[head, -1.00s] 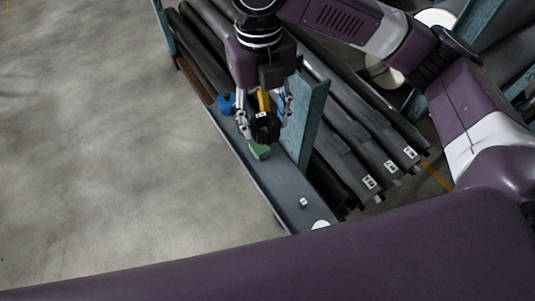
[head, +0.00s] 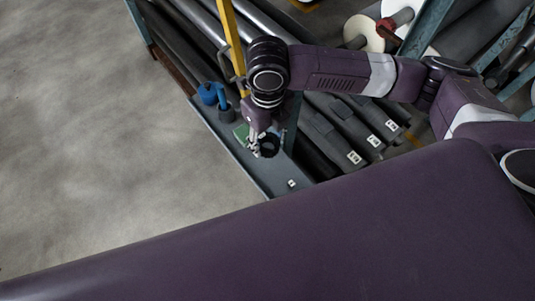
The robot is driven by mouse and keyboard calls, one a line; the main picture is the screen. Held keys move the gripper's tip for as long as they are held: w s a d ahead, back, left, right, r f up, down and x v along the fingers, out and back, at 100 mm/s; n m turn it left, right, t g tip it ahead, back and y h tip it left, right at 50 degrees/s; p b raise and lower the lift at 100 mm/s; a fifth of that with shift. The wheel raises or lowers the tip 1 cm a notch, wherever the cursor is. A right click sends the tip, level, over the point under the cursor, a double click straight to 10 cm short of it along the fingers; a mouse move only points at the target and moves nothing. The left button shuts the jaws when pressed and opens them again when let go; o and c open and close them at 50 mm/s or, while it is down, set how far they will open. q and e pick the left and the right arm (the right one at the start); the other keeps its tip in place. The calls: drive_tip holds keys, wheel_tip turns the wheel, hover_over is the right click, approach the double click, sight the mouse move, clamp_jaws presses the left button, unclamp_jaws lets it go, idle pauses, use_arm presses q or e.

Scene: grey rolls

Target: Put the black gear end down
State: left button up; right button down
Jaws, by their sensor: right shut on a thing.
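The black gear end (head: 270,147) is a small dark round piece at the front part of the grey shelf ledge (head: 270,178). My right gripper (head: 259,146) is low over the ledge, its silvery fingers shut on the left side of the gear end. I cannot tell whether the gear end touches the ledge. The right wrist hides part of the ledge behind it. My left gripper is not in view.
A blue piece (head: 208,93) and a green piece (head: 241,132) sit on the ledge left of the gripper. A yellow bar (head: 231,40) rises behind the wrist. Grey rolls (head: 345,125) lie to the right. A small white cube (head: 291,183) is on the ledge's near end. The floor at left is clear.

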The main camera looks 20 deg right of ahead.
wheel_tip(320, 180, down, 10)
drive_tip(key=shift+f+p, duration=0.15)
drive_tip(key=shift+p, duration=0.45)
drive_tip(key=c, duration=1.1)
unclamp_jaws()
wheel_tip(320, 180, up, 12)
drive_tip(key=shift+r+b, duration=0.1)
drive_tip(key=shift+b, duration=1.05)
drive_tip(key=shift+s, duration=0.1)
